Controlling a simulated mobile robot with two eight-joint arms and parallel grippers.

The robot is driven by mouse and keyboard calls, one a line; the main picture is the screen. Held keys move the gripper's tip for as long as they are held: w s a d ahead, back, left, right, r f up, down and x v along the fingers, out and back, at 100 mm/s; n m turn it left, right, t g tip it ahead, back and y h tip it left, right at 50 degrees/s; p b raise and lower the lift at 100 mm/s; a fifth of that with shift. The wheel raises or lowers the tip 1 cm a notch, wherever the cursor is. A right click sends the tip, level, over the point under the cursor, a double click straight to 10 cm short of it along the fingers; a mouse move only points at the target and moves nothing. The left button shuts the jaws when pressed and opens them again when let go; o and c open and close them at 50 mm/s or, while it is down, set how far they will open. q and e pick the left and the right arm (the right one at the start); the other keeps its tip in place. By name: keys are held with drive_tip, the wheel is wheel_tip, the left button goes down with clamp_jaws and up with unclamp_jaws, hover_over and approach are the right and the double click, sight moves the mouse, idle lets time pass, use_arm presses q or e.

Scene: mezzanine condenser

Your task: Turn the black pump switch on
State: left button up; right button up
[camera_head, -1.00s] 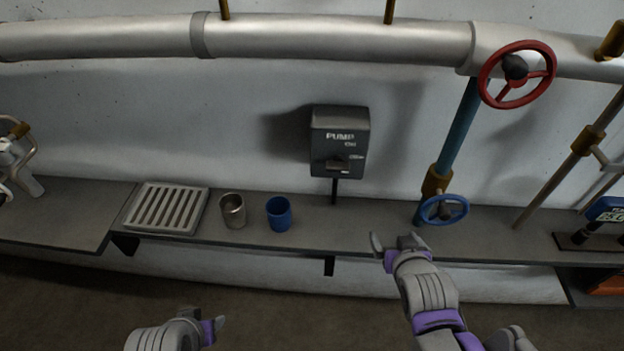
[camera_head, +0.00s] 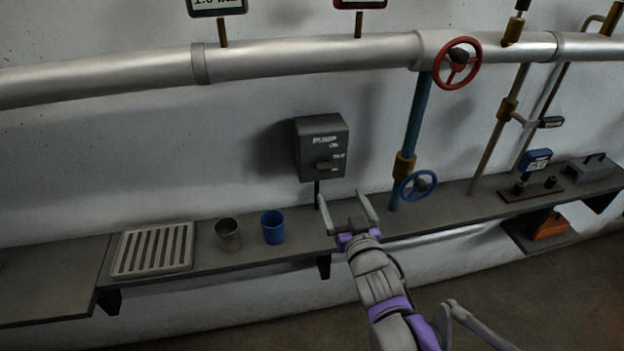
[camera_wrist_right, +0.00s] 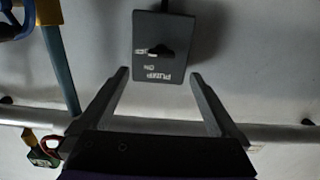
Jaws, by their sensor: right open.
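The dark grey pump switch box (camera_head: 322,148) is fixed to the wall above the shelf, with "PUMP" lettering on its face. Its small black switch lever (camera_head: 325,165) sits on the lower part of the face. In the right wrist view the box (camera_wrist_right: 163,62) appears upside down, beyond the fingers, with the black lever (camera_wrist_right: 158,50) crosswise on its face. My right gripper (camera_head: 346,198) is open and empty, just below and slightly right of the box, apart from it. My left gripper is out of view.
A metal cup (camera_head: 228,236), a blue cup (camera_head: 273,228) and a slatted grate (camera_head: 153,250) stand on the shelf to the left. A blue handwheel (camera_head: 418,186) on a pipe is to the right, with a red handwheel (camera_head: 458,63) above. The wall between is clear.

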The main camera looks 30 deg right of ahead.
sight(328, 169)
drive_tip(key=x, duration=1)
drive_tip(key=shift+w+a+r, duration=0.1)
drive_tip(key=shift+w+r, duration=0.15)
drive_tip(key=shift+w, duration=0.2)
drive_tip(key=c, duration=1.4)
